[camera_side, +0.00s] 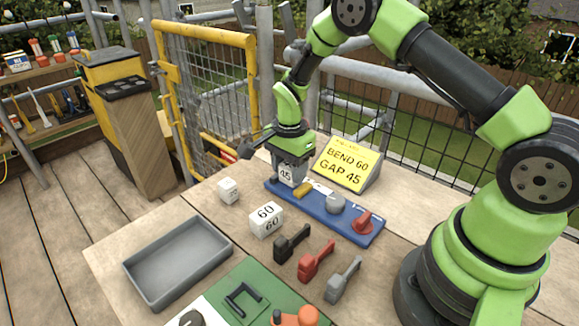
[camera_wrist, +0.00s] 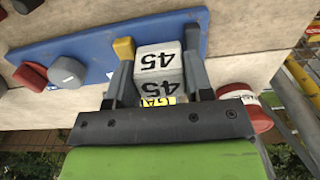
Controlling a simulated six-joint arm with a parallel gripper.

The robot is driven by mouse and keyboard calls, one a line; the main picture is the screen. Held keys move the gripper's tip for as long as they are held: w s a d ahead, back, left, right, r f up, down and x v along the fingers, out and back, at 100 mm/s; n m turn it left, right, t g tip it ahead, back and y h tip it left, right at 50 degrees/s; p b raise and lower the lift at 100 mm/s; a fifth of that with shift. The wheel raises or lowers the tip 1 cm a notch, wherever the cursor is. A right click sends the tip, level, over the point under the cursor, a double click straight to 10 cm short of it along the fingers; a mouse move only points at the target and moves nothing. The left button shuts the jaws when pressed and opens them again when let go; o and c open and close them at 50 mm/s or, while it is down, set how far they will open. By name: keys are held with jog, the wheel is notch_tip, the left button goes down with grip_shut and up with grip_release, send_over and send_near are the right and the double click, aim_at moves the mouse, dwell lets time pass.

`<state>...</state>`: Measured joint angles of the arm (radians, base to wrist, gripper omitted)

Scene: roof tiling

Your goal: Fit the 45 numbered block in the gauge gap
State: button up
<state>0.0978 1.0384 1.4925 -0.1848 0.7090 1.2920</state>
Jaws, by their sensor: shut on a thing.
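The white 45 block (camera_side: 286,177) is between the jaws of my gripper (camera_side: 291,165) at the far left end of the blue gauge board (camera_side: 318,214). In the wrist view the 45 block (camera_wrist: 158,62) shows its number on two faces, with a grey finger of my gripper (camera_wrist: 160,78) on each side. My gripper is shut on it. The block is over the blue board (camera_wrist: 98,48), beside a small yellow piece (camera_wrist: 123,48). Whether its underside touches the board, and how it sits in the gap, is hidden.
A yellow sign (camera_side: 347,163) reads "BEND 60 GAP 45". A white 60 block (camera_side: 266,219) and a smaller white block (camera_side: 228,190) stand on the table. Black, red and grey handled tools (camera_side: 316,262) lie in front. An empty grey tray (camera_side: 177,262) is at left.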

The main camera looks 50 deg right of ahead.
jog(key=shift+f, duration=0.5)
dwell(1.0)
jog(key=o, duration=1)
jog(key=shift+r, duration=3.5)
